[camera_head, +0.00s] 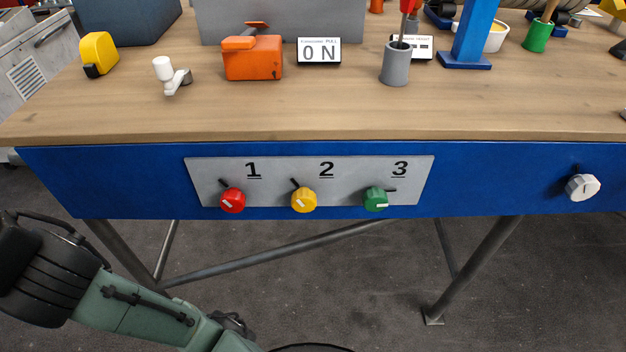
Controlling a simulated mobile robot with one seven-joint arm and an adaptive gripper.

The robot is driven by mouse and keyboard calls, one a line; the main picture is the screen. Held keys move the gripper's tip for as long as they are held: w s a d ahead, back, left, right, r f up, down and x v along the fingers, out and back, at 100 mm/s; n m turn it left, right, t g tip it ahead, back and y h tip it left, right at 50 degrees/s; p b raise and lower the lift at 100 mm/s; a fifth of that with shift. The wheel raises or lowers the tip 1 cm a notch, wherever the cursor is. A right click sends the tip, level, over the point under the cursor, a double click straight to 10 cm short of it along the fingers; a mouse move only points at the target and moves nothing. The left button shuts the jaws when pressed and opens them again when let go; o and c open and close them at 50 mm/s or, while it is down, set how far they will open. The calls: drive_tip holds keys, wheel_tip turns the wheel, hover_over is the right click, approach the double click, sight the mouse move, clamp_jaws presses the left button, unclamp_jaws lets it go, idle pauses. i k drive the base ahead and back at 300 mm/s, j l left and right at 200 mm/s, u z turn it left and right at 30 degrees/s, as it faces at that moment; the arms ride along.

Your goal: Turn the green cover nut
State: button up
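A green knob (376,199) with a pale pointer mark sits under the number 3 on a grey panel (310,170) on the bench's blue front. It is the only green turning part I can make out, and I cannot tell whether it is the cover nut. My arm (130,300) reaches in from the lower left, below the bench edge and away from the knob. The end of my gripper is not in view.
Red (232,200) and yellow (303,199) knobs sit left of the green one, and a white knob (583,187) at far right. The wooden top (300,110) holds an orange box (253,59), a grey cup (395,65) and a blue post (472,35). Floor before the panel is clear.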

sight(374, 198)
drive_tip(key=k+l, duration=0.25)
drive_tip(key=k, duration=0.2)
drive_tip(key=k+l, duration=0.3)
drive_tip(key=k, duration=0.15)
